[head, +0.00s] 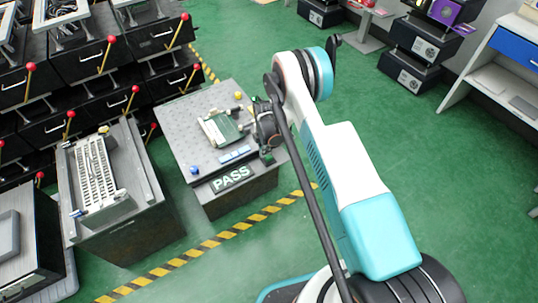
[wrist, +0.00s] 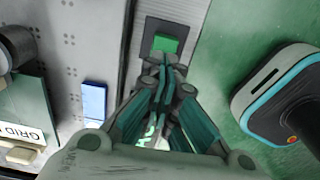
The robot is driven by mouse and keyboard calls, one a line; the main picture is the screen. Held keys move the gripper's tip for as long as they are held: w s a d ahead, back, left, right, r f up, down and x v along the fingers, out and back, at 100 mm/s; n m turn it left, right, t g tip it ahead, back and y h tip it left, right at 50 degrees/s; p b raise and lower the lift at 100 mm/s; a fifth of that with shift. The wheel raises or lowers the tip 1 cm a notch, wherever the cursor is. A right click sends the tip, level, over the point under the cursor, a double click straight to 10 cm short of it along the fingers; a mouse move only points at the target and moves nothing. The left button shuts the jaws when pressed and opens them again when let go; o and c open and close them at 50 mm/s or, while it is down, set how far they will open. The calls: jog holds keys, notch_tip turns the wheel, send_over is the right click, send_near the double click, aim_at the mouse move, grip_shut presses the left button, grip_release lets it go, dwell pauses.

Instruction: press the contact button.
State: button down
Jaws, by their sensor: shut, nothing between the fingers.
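A green square button (wrist: 166,44) sits on a dark square plate (wrist: 152,38) near the top middle of the wrist view. I take it to be the contact button. My gripper (wrist: 162,66) is shut and empty, with its fingertips just below the button in that picture. Whether the tips touch the button I cannot tell. In the head view my gripper (head: 267,158) is at the right edge of the grey fixture table (head: 180,125). I cannot make out the button there; my gripper and arm may hide it.
A blue knob (head: 194,169) stands at the left. Another fixture (head: 98,175) and red-knobbed levers (head: 107,52) stand further left. Green floor at right is open.

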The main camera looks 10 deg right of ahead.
notch_tip(320, 180, up, 10)
jog(key=p, duration=0.3)
jog(key=shift+r, duration=0.2)
dwell(0.6)
jog(key=s+d+r+m+t, duration=0.1)
jog(key=s+r+m, duration=0.2)
jog(key=r, duration=0.9)
jog(key=s+r+m+t, duration=0.1)
jog(key=s+r+m, duration=0.25)
jog(key=r, duration=0.85)
jog(key=s+d+r+m+t, duration=0.15)
jog(key=r+m, duration=0.25)
jog(key=r, duration=0.8)
jog(key=s+r+m+t, duration=0.2)
jog(key=s+r+m, duration=0.3)
jog(key=s+r, duration=0.6)
jog(key=s+d+f+m+t, duration=0.1)
jog(key=s+m, duration=0.5)
jog(key=s, duration=0.9)
jog(key=shift+s+d+f+t, duration=0.25)
jog(key=shift+f+t, duration=0.1)
jog(key=shift+f, duration=0.15)
